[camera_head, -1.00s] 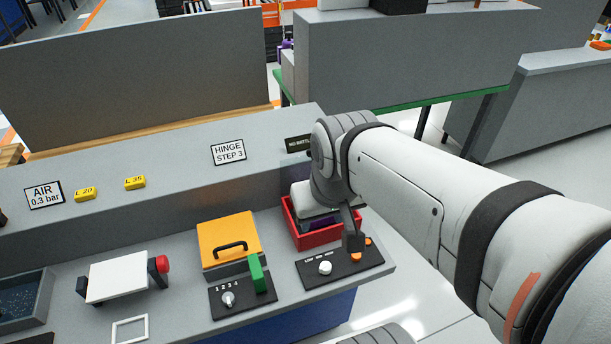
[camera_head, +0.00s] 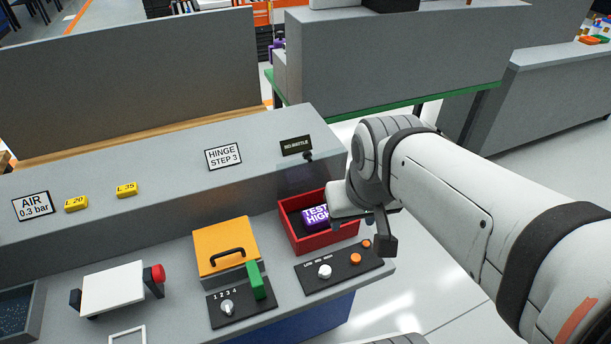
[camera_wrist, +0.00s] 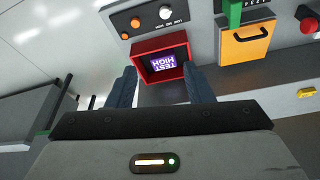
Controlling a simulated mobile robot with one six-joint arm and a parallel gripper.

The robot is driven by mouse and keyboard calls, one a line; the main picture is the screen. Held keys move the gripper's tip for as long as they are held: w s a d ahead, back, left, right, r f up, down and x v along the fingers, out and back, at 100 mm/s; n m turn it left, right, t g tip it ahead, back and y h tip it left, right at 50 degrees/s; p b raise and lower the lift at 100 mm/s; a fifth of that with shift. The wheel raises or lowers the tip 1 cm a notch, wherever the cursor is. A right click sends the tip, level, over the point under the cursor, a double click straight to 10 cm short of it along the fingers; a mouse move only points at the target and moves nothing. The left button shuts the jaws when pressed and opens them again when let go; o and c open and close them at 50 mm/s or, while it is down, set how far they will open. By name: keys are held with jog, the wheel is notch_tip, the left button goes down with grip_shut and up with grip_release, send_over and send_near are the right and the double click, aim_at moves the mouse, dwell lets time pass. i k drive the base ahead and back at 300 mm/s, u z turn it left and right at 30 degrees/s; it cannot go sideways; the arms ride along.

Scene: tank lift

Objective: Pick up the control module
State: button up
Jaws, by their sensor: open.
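A purple block labelled TEST HIGH (camera_head: 315,216) lies inside the red open-topped bin (camera_head: 301,245); it is the likeliest control module, though no label says so. It also shows in the wrist view (camera_wrist: 163,62), inside the red bin (camera_wrist: 136,62). My gripper (camera_wrist: 160,70) is open and empty, its two dark fingers spread to either side of the block in that view. They look apart from it; the exact distance is unclear. In the head view my wrist is at the bin's right side, and the fingers are hard to make out.
A black panel (camera_head: 338,270) with a white knob and orange buttons is in front of the bin. Left of it are a yellow box (camera_head: 224,236) with a black handle and a green lever (camera_head: 256,281). A raised grey ledge (camera_head: 180,150) runs behind. The bench ends to the right.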

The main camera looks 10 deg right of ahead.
aim_at(314, 219)
jog(key=u, duration=1.65)
jog(key=k, duration=1.1)
jog(key=z, duration=0.65)
jog(key=i, duration=1)
jog(key=z, duration=0.05)
